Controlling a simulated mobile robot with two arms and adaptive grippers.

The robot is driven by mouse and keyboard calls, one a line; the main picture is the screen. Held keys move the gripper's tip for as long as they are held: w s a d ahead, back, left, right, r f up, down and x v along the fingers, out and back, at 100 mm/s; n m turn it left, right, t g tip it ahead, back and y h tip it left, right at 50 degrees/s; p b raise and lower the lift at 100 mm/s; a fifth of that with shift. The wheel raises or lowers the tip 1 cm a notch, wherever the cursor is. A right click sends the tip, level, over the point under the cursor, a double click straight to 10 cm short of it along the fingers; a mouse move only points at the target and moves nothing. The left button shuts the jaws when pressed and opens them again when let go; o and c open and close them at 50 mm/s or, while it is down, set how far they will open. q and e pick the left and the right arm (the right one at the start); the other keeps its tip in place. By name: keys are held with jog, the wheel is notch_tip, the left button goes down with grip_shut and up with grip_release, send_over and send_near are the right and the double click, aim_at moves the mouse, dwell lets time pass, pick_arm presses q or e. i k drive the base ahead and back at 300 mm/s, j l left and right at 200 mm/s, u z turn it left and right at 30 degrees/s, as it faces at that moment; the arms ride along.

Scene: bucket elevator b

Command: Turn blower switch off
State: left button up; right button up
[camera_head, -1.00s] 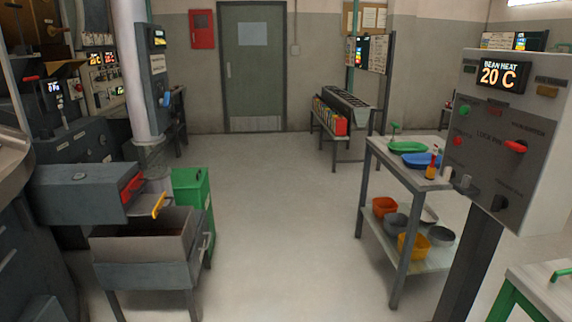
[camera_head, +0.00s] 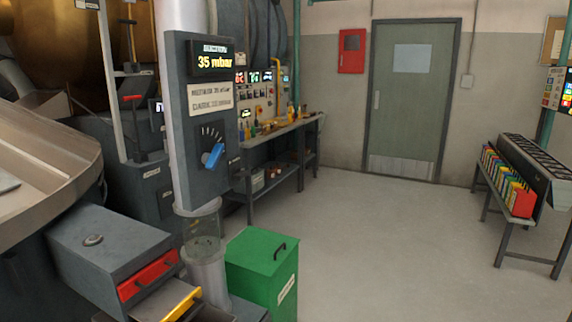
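No switch that I can read as the blower switch shows. A grey control box (camera_head: 204,110) on the pale vertical pipe has a display (camera_head: 211,60) reading 35 mbar. Under it are a text plate and a blue knob (camera_head: 213,155) with dial marks around its upper side. The knob is tilted, pointing up and right. A farther panel (camera_head: 257,95) with several small lit displays and controls stands behind it, too small to read. Neither of my grippers is in view.
A grey drawer unit (camera_head: 100,245) with red and yellow handles and a green bin (camera_head: 266,262) stand below the box. A grey bench (camera_head: 285,130) runs behind it. A rack with colored boxes (camera_head: 508,180) is at right. The middle floor is clear.

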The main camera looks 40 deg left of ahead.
aim_at(237, 174)
jog(key=i+u, duration=0.2)
jog(key=i, duration=0.25)
jog(key=i+l+u, duration=0.2)
jog(key=i, duration=0.3)
jog(key=i+l+u, duration=0.2)
jog(key=i, duration=0.25)
jog(key=i+l+u, duration=0.15)
jog(key=i, duration=0.25)
jog(key=i+l, duration=0.05)
jog(key=l, duration=0.05)
